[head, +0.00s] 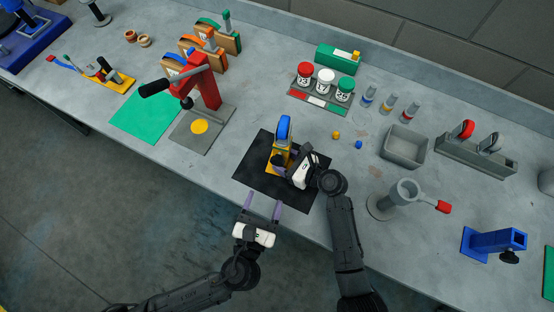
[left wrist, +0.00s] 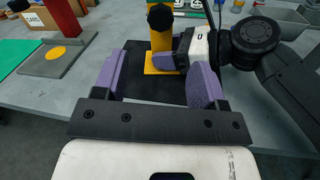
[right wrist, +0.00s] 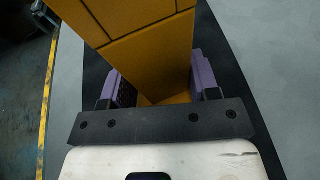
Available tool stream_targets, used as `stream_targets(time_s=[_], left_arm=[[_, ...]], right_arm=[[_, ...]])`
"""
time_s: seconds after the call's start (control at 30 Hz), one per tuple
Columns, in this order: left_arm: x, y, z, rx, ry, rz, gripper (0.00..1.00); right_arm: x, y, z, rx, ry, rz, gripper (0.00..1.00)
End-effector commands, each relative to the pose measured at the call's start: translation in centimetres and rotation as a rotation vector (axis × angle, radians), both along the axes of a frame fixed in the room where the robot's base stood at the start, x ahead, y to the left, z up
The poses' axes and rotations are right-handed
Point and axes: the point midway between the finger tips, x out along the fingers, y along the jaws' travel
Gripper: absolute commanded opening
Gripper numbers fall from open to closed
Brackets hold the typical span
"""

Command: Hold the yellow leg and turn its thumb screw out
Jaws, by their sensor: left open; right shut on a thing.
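The yellow leg (head: 281,158) stands upright on a black mat (head: 253,178), with a blue part at its top. In the left wrist view, the yellow leg (left wrist: 160,45) has a black thumb screw (left wrist: 160,18) facing me. My right gripper (head: 288,165) is shut on the leg low down, from the right side. In the right wrist view the yellow leg (right wrist: 150,60) runs between the purple fingers. My left gripper (head: 263,204) is open and empty, in front of the mat and apart from the leg. Its two purple fingers point towards the leg.
A red press (head: 207,88) on a grey plate stands left of the mat. A grey bin (head: 404,146) and a grey cup stand with a red handle (head: 443,207) are at the right. Small yellow (head: 336,135) and blue (head: 358,145) pieces lie behind right.

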Motion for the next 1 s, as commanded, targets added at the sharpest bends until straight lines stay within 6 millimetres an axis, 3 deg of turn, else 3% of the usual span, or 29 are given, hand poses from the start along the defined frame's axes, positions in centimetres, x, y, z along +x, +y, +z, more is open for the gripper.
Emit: stream_targets(time_s=[0.6, 1.0], left_arm=[[9.0, -2.7, 0.1, 0.012, -0.008, -0.002, 0.65], [11.1, -3.4, 0.0, 0.011, -0.007, -0.003, 0.65]], right_arm=[[0.0, 0.0, 0.0, 0.000, 0.001, 0.000, 0.42], [0.0, 0.0, 0.0, 0.001, 0.001, 0.000, 0.42]])
